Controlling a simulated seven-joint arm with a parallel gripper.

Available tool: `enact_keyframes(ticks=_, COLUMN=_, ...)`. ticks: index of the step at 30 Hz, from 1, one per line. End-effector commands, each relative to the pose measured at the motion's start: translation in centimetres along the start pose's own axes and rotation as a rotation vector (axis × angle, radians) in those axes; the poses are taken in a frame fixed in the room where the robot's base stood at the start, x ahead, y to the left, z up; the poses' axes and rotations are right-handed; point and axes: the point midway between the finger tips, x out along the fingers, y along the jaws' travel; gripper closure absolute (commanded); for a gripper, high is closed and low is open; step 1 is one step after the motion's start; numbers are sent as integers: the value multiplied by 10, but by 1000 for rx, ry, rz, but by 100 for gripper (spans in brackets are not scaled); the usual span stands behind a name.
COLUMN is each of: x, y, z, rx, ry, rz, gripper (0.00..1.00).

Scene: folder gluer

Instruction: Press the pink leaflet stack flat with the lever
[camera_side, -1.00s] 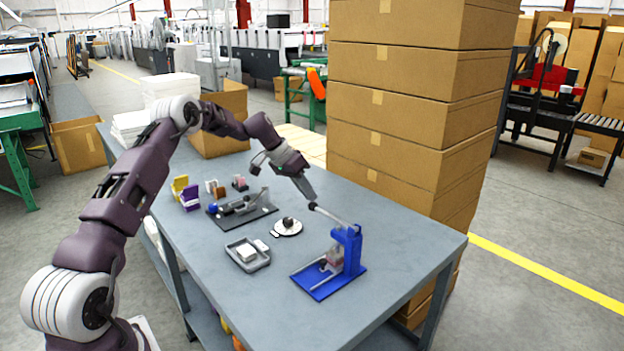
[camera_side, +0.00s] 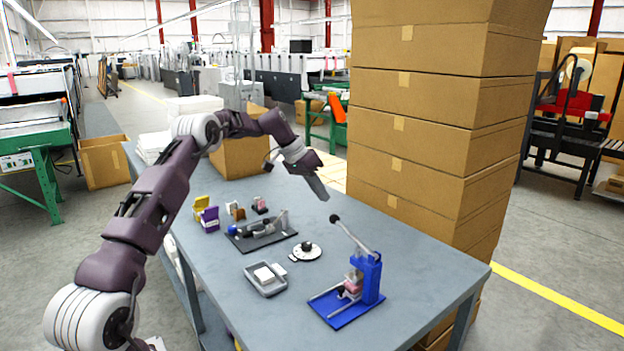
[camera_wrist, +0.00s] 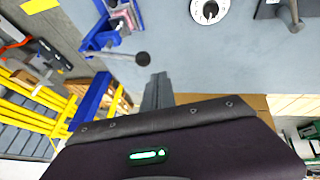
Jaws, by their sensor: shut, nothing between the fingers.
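The blue press (camera_side: 368,278) stands on its blue base plate near the table's front right. Its grey lever slants up and left from the post to a dark knob (camera_side: 334,218). The pink leaflet stack (camera_side: 350,287) sits in the press under the lever, partly hidden by press parts; pink also shows at the top of the wrist view (camera_wrist: 122,14). My gripper (camera_side: 325,197) is shut and empty, just above and left of the knob. In the wrist view the fingertips (camera_wrist: 158,76) are beside the knob (camera_wrist: 142,58), seemingly apart from it.
A round white dial (camera_side: 306,251), a grey tray (camera_side: 266,282) with a white block, and a dark fixture (camera_side: 262,236) lie left of the press. Purple and yellow holders (camera_side: 207,216) stand farther back. Tall stacked cartons (camera_side: 430,130) rise behind the table's right side.

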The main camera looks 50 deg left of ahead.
Motion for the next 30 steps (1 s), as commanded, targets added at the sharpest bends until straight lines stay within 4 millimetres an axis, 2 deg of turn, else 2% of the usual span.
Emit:
enact_keyframes(ticks=3, x=-28, y=-2, z=-1, rx=0, ry=5, rz=-3, gripper=100)
enact_keyframes(ticks=9, x=-55, y=-4, z=-1, rx=0, ry=4, rz=-1, gripper=100)
enact_keyframes(ticks=13, x=-61, y=-4, z=-1, rx=0, ry=5, rz=-1, gripper=100)
enact_keyframes(ticks=26, x=-61, y=-2, z=-2, rx=1, ry=5, rz=-1, gripper=100)
enact_keyframes(ticks=28, x=-67, y=12, z=-3, rx=9, ry=-3, rz=-6, gripper=100)
enact_keyframes(ticks=29, x=-72, y=25, z=-4, rx=17, ry=-11, rz=-12, gripper=100)
enact_keyframes(ticks=30, x=-83, y=50, z=-4, rx=28, ry=-23, rz=-24, gripper=100)
